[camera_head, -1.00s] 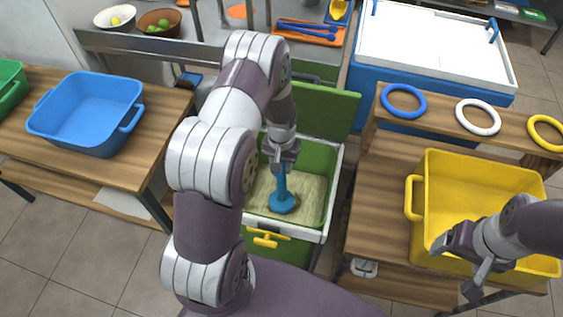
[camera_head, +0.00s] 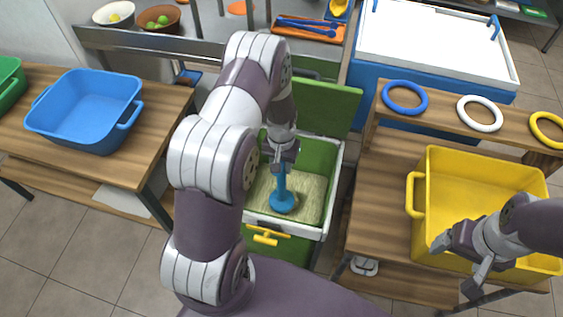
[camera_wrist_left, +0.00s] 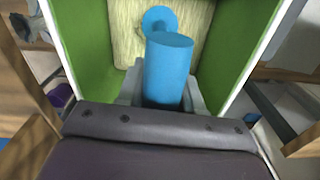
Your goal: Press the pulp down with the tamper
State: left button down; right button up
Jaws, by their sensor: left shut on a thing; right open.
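The blue tamper (camera_head: 283,194) stands in the green bin with its round foot on the pale pulp (camera_head: 312,192). The bin has a white rim (camera_head: 336,185) and a yellow handle on its front. My left gripper (camera_head: 281,160) is shut on the tamper's handle from above. In the left wrist view the tamper handle (camera_wrist_left: 168,68) is between the fingers, and its foot (camera_wrist_left: 158,19) rests against the pulp (camera_wrist_left: 128,38). I cannot tell how deep the foot sits. My right gripper (camera_head: 461,262) is open and empty, over the yellow tub (camera_head: 428,165).
A blue tub (camera_head: 85,105) stands on the left wooden table. The right table has a raised shelf with a blue ring (camera_head: 405,110), a white ring (camera_head: 480,127) and a yellow ring. Behind are a counter with bowls, an orange tray (camera_head: 308,39) and a white-topped chest (camera_head: 437,48).

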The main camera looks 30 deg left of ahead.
jog(key=shift+f, duration=0.3)
jog(key=shift+r, duration=0.1)
notch_tip(320, 180, up, 18)
jog(key=p, duration=1.8)
jog(key=shift+r, duration=0.2)
